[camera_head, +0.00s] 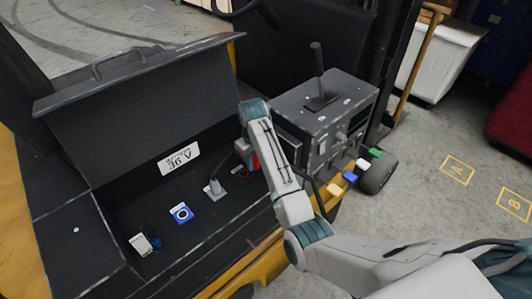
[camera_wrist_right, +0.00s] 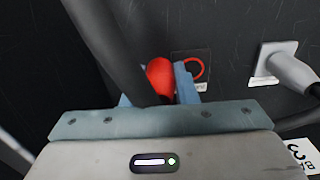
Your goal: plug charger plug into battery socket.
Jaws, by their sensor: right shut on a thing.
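My right gripper (camera_wrist_right: 160,92) is shut on a red charger plug (camera_wrist_right: 160,76), whose rounded red body shows between the blue-grey fingers in the right wrist view. In the head view the red plug (camera_head: 256,162) is a small patch of red beside the gripper. A socket with a red ring (camera_wrist_right: 194,68) is in the dark panel just right of the plug; the plug appears apart from it. In the head view this socket (camera_head: 239,172) lies by the gripper, partly hidden. Plug depth to the panel is hard to judge. My left gripper is not in view.
A grey plug (camera_head: 215,188) with a cable sits in a neighbouring socket. A blue-ringed socket (camera_head: 182,213) and a white-labelled part (camera_head: 143,243) lie further left. A raised dark lid (camera_head: 130,105) stands behind. A thick dark cable (camera_wrist_right: 108,45) crosses the wrist view. A lever box (camera_head: 322,112) stands right.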

